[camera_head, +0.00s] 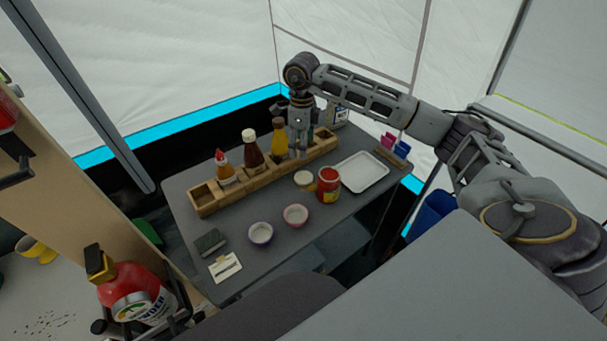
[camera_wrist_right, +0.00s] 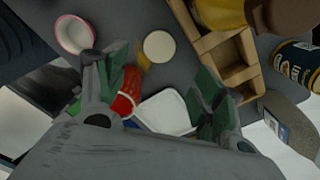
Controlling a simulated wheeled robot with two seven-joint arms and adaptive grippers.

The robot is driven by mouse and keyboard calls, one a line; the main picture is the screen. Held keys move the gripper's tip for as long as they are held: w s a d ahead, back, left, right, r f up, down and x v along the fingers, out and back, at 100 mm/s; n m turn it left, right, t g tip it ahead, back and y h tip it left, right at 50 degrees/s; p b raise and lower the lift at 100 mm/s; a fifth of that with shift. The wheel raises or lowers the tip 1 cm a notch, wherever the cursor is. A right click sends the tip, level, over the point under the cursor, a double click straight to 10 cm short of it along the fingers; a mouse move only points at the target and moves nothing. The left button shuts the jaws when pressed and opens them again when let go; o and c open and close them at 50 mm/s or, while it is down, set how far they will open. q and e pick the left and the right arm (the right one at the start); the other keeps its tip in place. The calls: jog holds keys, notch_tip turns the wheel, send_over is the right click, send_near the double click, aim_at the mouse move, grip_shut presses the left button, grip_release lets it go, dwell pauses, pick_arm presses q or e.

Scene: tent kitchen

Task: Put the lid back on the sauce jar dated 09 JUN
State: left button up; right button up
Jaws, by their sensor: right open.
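A red jar with a yellow label (camera_head: 328,188) stands on the grey table, left of the white tray; its date is not readable. Part of it shows in the right wrist view (camera_wrist_right: 127,92), partly behind a finger. A round cream lid-like disc (camera_head: 304,179) lies on the table just left of the jar; it also shows in the right wrist view (camera_wrist_right: 159,46). My right gripper (camera_head: 301,150) points down above the table, behind the disc and close to the wooden rack. Its fingers are apart and empty in the right wrist view (camera_wrist_right: 160,78). My left gripper is not seen.
A wooden rack (camera_head: 205,200) holds several sauce bottles along the back. A white tray (camera_head: 366,172) lies right of the jar. Two small bowls (camera_head: 260,233) (camera_head: 295,215), a dark pad (camera_head: 210,242) and a card (camera_head: 225,267) are nearer the front left.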

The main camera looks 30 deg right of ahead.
dwell(0.4)
send_over(302, 177)
jog(key=shift+f, duration=4.1)
jog(key=shift+f, duration=2.75)
jog(key=shift+c, duration=0.3)
jog(key=c, duration=0.4)
